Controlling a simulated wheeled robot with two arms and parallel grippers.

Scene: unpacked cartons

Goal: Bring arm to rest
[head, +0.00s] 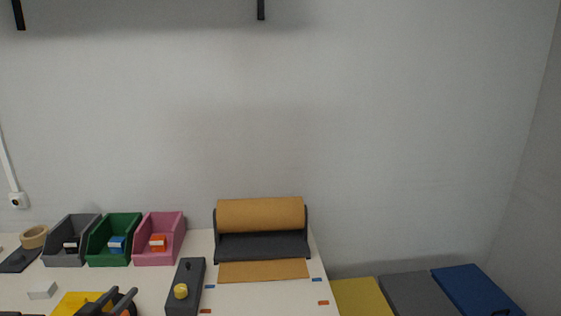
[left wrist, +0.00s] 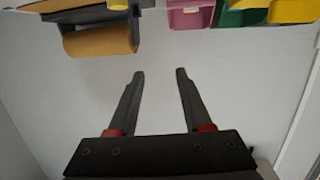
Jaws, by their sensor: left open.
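My left gripper (head: 120,293) shows at the bottom edge of the head view. Its dark fingers are over the white table, by a yellow sheet-like thing (head: 74,303). In the left wrist view my left gripper (left wrist: 159,73) has its two dark fingers well apart, with nothing between them. Behind the fingers is only the plain pale wall. I cannot make out my right gripper in either view.
The white table (head: 245,298) holds grey (head: 58,260), green (head: 96,259) and pink (head: 150,260) bins, a brown paper roll (head: 260,214) on a dark holder, and a dark box with a yellow knob (head: 181,291). Yellow, grey and blue panels (head: 478,288) lie to the right.

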